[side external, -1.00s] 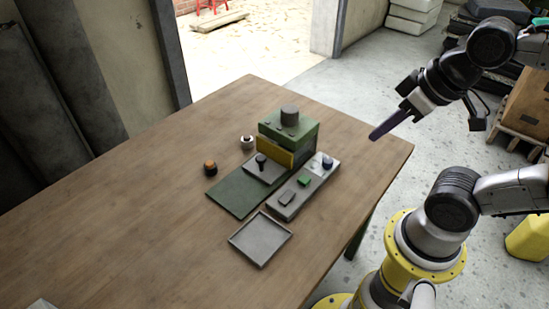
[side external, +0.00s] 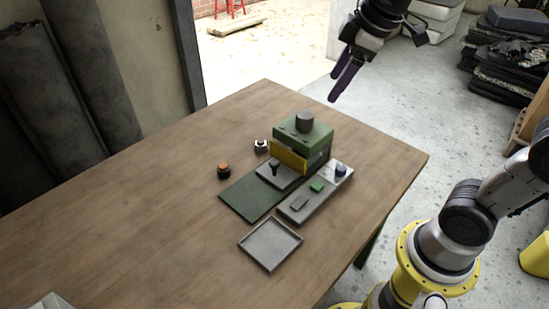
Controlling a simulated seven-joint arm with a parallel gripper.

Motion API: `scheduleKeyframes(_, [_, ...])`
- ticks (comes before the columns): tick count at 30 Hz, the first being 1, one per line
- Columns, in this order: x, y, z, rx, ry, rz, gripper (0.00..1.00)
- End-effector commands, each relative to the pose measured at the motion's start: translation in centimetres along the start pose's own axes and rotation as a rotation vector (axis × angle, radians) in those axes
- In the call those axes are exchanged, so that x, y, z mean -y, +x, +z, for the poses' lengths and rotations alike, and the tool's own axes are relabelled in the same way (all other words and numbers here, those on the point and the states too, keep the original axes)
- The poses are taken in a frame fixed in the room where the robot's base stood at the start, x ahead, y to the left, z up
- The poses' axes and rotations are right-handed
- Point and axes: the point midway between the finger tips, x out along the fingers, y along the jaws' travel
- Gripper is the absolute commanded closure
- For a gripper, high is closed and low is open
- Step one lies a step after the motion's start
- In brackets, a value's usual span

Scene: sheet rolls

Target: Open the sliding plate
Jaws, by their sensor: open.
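The sliding plate (side external: 288,179) is a small grey plate with a dark upright knob (side external: 274,167). It lies on a dark green base (side external: 246,196), in front of a green box-shaped housing (side external: 313,138). The housing has a yellow front panel (side external: 289,159) and a dark cylinder (side external: 304,122) on top. My gripper (side external: 338,87) is open and empty, up in the air behind and to the right of the housing, clear of the table. Its two dark purple fingers point down and to the left.
A grey panel (side external: 301,205) with a green button (side external: 317,187) and a blue knob (side external: 341,170) lies right of the base. A shallow grey tray (side external: 270,245) sits in front. An orange-topped knob (side external: 223,171) and a white-and-black one (side external: 261,146) stand left.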

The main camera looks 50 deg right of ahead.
Motion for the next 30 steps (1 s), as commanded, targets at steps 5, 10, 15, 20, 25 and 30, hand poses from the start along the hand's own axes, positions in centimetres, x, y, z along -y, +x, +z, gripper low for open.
scheduleKeyframes(5, [-2.9,4.6,-4.3,0.078,-0.11,-0.058,0.31])
scheduleKeyframes(10, [-4.8,10.4,-7.1,0.15,-0.182,-0.121,0.31])
scheduleKeyframes(15, [-5.6,16.6,-8.2,0.223,-0.2,-0.184,0.31])
scheduleKeyframes(20, [-5.3,20.8,-7.7,0.281,-0.197,-0.231,0.31])
scheduleKeyframes(25, [-4.8,22.5,-6.9,0.309,-0.195,-0.255,0.31])
scheduleKeyframes(30, [-4.3,24.2,-6.2,0.314,-0.195,-0.258,0.31])
